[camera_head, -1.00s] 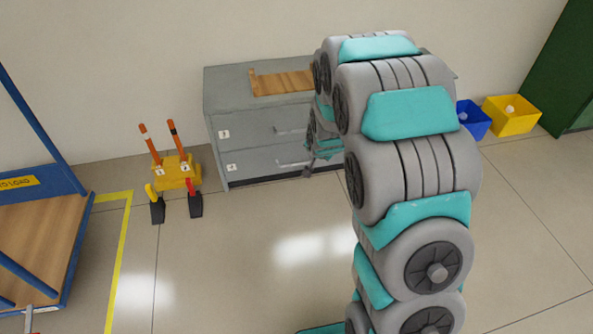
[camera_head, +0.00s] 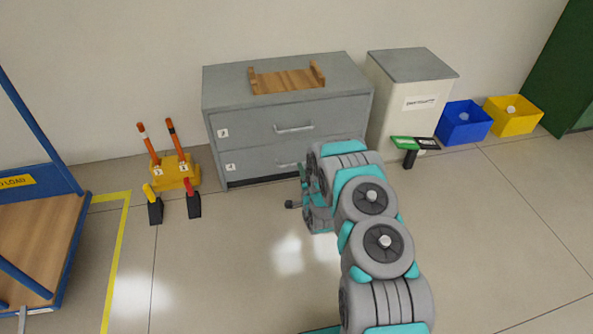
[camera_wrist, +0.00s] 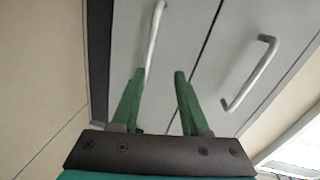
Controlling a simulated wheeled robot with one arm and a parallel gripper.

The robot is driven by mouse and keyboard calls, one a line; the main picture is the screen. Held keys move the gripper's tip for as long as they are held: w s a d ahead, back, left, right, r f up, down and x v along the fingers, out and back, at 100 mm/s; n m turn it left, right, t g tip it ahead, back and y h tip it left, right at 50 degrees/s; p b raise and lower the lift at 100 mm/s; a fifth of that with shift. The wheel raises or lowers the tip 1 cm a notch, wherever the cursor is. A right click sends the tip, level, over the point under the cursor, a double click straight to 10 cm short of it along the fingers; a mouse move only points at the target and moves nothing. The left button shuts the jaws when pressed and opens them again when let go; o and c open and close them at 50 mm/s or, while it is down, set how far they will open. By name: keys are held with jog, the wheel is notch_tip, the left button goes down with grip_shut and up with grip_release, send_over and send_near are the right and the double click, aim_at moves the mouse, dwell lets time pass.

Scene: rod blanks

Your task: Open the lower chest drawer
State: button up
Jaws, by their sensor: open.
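The grey chest (camera_head: 250,147) stands against the wall with two drawers, both shut. The lower drawer (camera_head: 255,164) has a bar handle (camera_head: 287,165), partly hidden by my arm in the head view. In the wrist view the lower drawer's handle (camera_wrist: 153,38) runs towards the gap between my fingertips, close to the left finger. My gripper (camera_wrist: 158,76) is open in front of the lower drawer, and nothing is clearly held. Contact with the handle cannot be told. My fingers are mostly hidden by my arm in the head view.
The upper drawer has its own handle (camera_head: 294,128). A wooden tray (camera_head: 287,80) lies on the chest. A white bin (camera_head: 405,100) stands right of it, with blue (camera_head: 464,125) and yellow (camera_head: 513,117) boxes beyond. A yellow stand (camera_head: 174,175) is at left.

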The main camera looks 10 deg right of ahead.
aim_at(296, 165)
notch_tip(296, 165, down, 3)
jog(key=s+m+t, duration=0.2)
jog(key=shift+w+a+b, duration=0.1)
jog(key=shift+w+a, duration=0.05)
jog(key=shift+w, duration=1.1)
jog(key=shift+w+a+b, duration=0.15)
jog(key=shift+w+a, duration=0.05)
jog(key=shift+w, duration=1.05)
jog(key=shift+w+a+b, duration=0.1)
jog(key=shift+w+a, duration=0.05)
jog(key=shift+w, duration=1.1)
jog(key=shift+f, duration=0.1)
grip_shut()
